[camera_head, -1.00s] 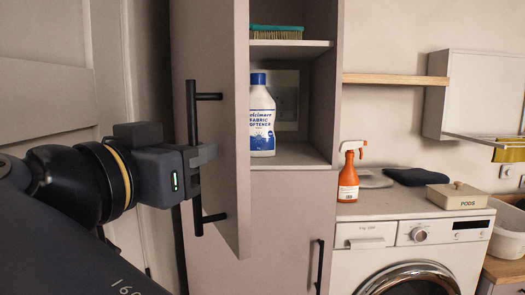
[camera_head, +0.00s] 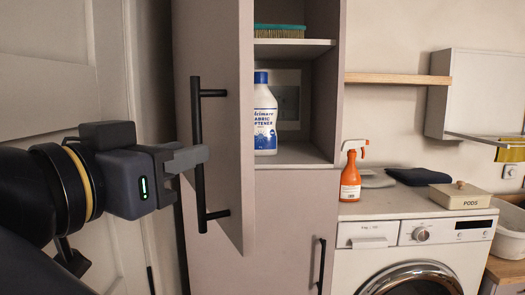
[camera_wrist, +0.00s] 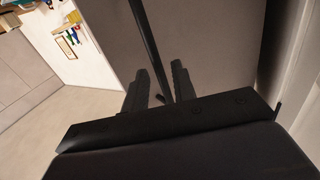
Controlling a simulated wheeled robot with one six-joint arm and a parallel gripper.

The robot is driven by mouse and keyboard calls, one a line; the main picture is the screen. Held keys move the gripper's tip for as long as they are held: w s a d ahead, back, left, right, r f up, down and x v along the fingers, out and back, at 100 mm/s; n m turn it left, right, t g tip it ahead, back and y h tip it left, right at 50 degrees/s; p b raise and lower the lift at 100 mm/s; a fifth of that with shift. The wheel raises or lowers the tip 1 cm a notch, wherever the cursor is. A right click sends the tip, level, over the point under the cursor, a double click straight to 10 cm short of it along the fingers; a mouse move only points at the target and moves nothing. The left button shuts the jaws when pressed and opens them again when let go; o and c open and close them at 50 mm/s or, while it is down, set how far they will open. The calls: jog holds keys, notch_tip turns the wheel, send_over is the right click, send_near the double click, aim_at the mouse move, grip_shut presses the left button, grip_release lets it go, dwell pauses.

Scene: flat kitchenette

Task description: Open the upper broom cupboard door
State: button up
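The upper broom cupboard door (camera_head: 222,120) stands swung well out to the left, and the cupboard's inside shows. Its long black bar handle (camera_head: 198,130) is upright on the door's outer face. My gripper (camera_head: 198,160) is at the handle's middle height, with one finger reaching across the bar. In the wrist view my gripper (camera_wrist: 160,80) has its fingers apart, with gaps showing beside the handle bar (camera_wrist: 148,45) that runs between them. I cannot tell whether either finger touches the bar.
A fabric softener bottle (camera_head: 265,120) and a green-topped brush (camera_head: 278,31) stand on the cupboard shelves. The lower door's handle (camera_head: 321,265) is below. An orange spray bottle (camera_head: 350,178) stands above the washing machine (camera_head: 415,255). A pale panelled door (camera_head: 45,90) is at the left.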

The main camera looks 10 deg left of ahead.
jog(key=v, duration=0.7)
jog(key=shift+s, duration=0.25)
jog(key=shift+c, duration=0.4)
